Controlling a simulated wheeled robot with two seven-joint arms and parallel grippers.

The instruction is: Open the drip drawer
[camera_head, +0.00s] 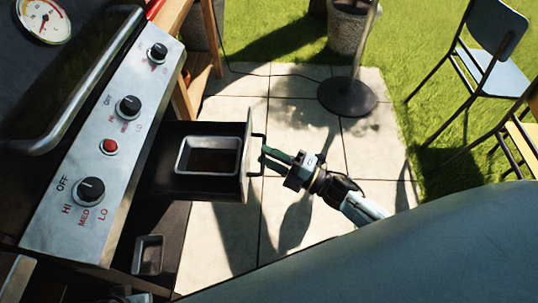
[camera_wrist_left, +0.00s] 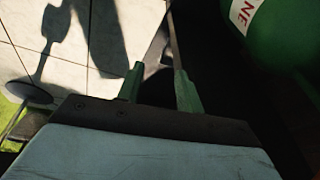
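The drip drawer (camera_head: 225,187) stands out from the black body of the grill in the head view. A metal tray with a dark bottom (camera_head: 209,155) sits inside it. The drawer's thin dark handle (camera_head: 257,136) is on its front plate. My right gripper (camera_head: 266,155) comes from the right, with its green fingertips close together at the handle's bar; they appear shut on it. In the left wrist view my left gripper (camera_wrist_left: 158,80) is open with nothing held between its fingers.
The grill's control panel (camera_head: 80,180) with knobs and a red button is at left. A small metal cup (camera_head: 148,255) is below. A green tank (camera_wrist_left: 285,35) is beside my left gripper.

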